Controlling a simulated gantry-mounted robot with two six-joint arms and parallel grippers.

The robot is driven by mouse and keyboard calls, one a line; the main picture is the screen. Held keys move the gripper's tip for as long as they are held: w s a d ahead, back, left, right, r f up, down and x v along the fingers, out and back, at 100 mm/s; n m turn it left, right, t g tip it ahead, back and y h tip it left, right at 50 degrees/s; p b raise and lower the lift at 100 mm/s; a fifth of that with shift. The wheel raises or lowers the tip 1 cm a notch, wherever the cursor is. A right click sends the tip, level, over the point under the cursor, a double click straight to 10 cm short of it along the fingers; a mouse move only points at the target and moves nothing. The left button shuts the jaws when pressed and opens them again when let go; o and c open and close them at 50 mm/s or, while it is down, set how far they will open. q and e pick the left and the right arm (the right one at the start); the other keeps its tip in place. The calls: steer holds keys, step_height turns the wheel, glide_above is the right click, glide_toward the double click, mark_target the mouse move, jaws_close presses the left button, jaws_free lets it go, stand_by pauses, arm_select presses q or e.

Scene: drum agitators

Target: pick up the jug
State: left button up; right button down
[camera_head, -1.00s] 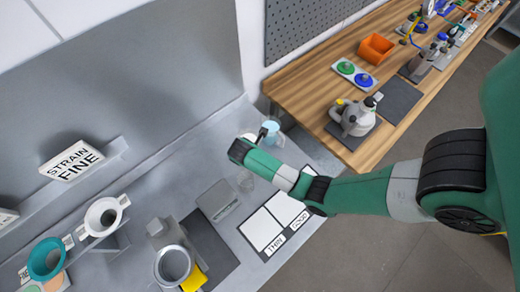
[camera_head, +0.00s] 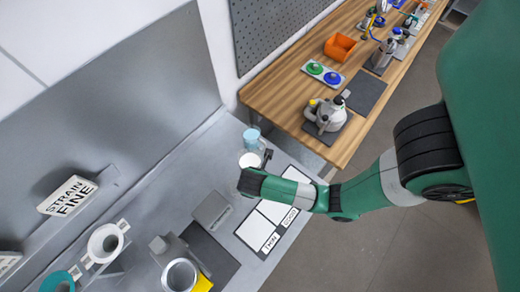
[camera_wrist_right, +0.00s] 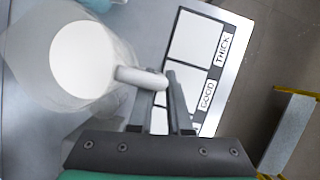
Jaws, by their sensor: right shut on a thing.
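The jug (camera_wrist_right: 82,58) is clear-walled with white contents and fills the upper left of the right wrist view. In the head view its white round top (camera_head: 250,160) shows beside my right wrist, in front of a bluish jug (camera_head: 252,137). My right gripper (camera_wrist_right: 162,92) is shut on the jug's pale handle (camera_wrist_right: 141,77), at the jug's right side in the wrist view. It also shows in the head view (camera_head: 266,158). I cannot tell whether the jug's base touches the bench. My left gripper is not in view.
A board with white panels (camera_head: 265,225) and a grey plate (camera_head: 212,210) lie on the grey bench near the jug. A metal cup (camera_head: 180,275) and funnels (camera_head: 105,242) stand at front left. A wooden table (camera_head: 290,85) with bottles is behind right.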

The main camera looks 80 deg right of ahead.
steer(key=shift+s+a+r+p, duration=0.3)
steer(key=shift+s+a+p, duration=0.1)
steer(key=shift+s, duration=0.15)
steer(key=shift+s+a+r+p, duration=0.3)
steer(key=shift+s+a+p, duration=0.1)
steer(key=shift+s, duration=0.1)
